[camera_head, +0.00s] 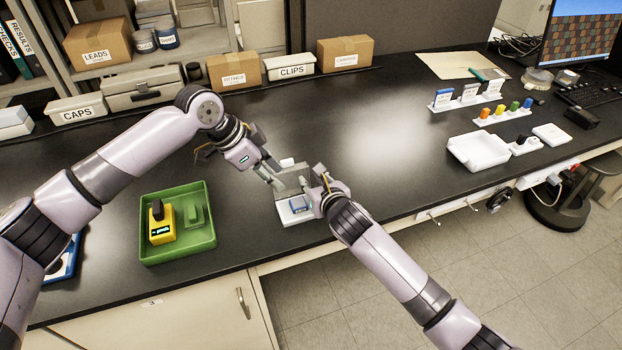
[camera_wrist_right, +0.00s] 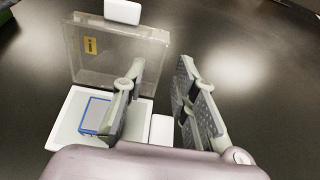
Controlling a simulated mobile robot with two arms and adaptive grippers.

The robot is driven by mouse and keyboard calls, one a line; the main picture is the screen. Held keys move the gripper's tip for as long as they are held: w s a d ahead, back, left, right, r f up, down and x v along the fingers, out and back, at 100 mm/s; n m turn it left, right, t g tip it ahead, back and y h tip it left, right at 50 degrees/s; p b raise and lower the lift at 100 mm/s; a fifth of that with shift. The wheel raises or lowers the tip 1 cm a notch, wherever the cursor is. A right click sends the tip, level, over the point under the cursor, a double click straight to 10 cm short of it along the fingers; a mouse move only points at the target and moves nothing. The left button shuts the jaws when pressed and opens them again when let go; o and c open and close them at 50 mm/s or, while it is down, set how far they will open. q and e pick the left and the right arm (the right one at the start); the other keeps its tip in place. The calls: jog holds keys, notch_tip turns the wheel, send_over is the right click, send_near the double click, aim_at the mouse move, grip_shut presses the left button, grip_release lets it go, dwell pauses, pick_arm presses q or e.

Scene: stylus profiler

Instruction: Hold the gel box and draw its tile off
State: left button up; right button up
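The gel box (camera_head: 283,216) is a white base near the bench's front edge, with its clear lid (camera_wrist_right: 118,55) standing up. A white tab (camera_wrist_right: 122,12) tops the lid and a yellow label is on it. The blue-edged tile (camera_wrist_right: 97,114) lies in the base; it also shows in the head view (camera_head: 299,204). My right gripper (camera_wrist_right: 165,100) is open, one finger over the base beside the tile, the other outside the box. A white block (camera_wrist_right: 162,129) at the box's side lies between the fingers. My left gripper (camera_head: 277,180) is close to the lid's left side; its finger gap is unclear.
A green tray (camera_head: 212,241) holding a yellow device (camera_head: 161,224) and a green block (camera_head: 195,216) stands to the left. A white tray (camera_head: 478,151), colored items and labelled cards are at right. Boxes line the back. The bench middle is clear.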

jog(key=shift+w+a+f, duration=0.15)
jog(key=shift+w+f, duration=0.1)
jog(key=shift+w, duration=0.35)
grip_shut()
dwell(1.7)
